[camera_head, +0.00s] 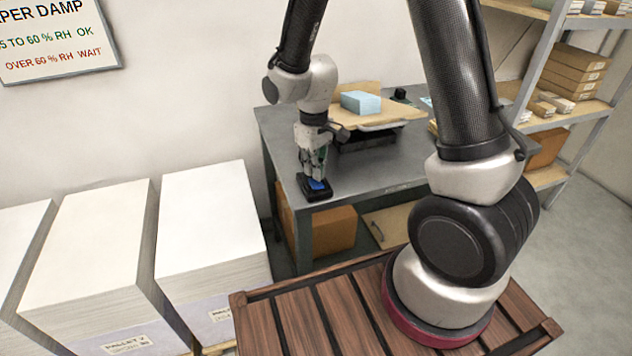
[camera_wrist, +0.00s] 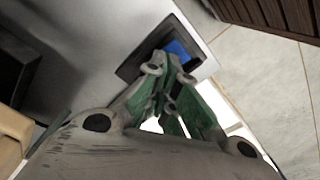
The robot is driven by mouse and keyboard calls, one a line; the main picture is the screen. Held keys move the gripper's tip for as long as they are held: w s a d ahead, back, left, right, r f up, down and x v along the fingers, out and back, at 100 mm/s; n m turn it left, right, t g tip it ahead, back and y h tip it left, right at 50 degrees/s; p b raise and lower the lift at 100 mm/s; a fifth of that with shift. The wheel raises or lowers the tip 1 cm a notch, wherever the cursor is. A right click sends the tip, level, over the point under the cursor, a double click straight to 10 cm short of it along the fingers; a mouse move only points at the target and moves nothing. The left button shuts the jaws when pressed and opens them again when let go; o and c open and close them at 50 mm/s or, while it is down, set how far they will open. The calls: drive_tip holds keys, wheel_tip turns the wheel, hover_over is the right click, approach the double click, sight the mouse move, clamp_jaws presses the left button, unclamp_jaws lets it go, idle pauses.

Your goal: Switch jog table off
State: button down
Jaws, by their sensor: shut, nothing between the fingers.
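The jog table (camera_head: 366,127) has a tan slanted top with a pale blue paper stack (camera_head: 360,102) on it, and stands on a grey metal bench. A small black switch box with a blue rocker (camera_head: 318,185) sits at the bench's front left corner. The blue rocker (camera_wrist: 177,49) also shows in the wrist view, partly covered by my fingers. My gripper (camera_head: 317,178) points down at the switch box, shut and empty, its fingertips at or just above the rocker. I cannot tell whether they touch it, or which way the rocker is set.
The grey bench (camera_head: 400,165) has bare top between the switch and the jog table. Tall white paper stacks (camera_head: 85,245) stand at the left. A shelf rack (camera_head: 570,110) with boxes is at the right. A cardboard box (camera_head: 334,230) sits under the bench.

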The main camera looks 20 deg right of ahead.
sight(323, 184)
drive_tip(key=shift+r, duration=3)
drive_tip(key=s, duration=0.1)
drive_tip(key=s+d+g, duration=0.1)
drive_tip(key=s, duration=0.1)
drive_tip(key=shift+d+f+m, duration=0.1)
drive_tip(key=shift+f+m, duration=0.05)
drive_tip(key=shift+m, duration=0.15)
drive_tip(key=s+d+r+m+t, duration=0.2)
drive_tip(key=s+d+r, duration=0.5)
drive_tip(key=s+r, duration=0.1)
drive_tip(key=s+d+r+m+t, duration=0.3)
drive_tip(key=s+d+r, duration=0.3)
drive_tip(key=r, duration=0.5)
drive_tip(key=shift+s+d+r, duration=0.3)
drive_tip(key=shift+s+d, duration=0.05)
drive_tip(key=shift+s, duration=0.65)
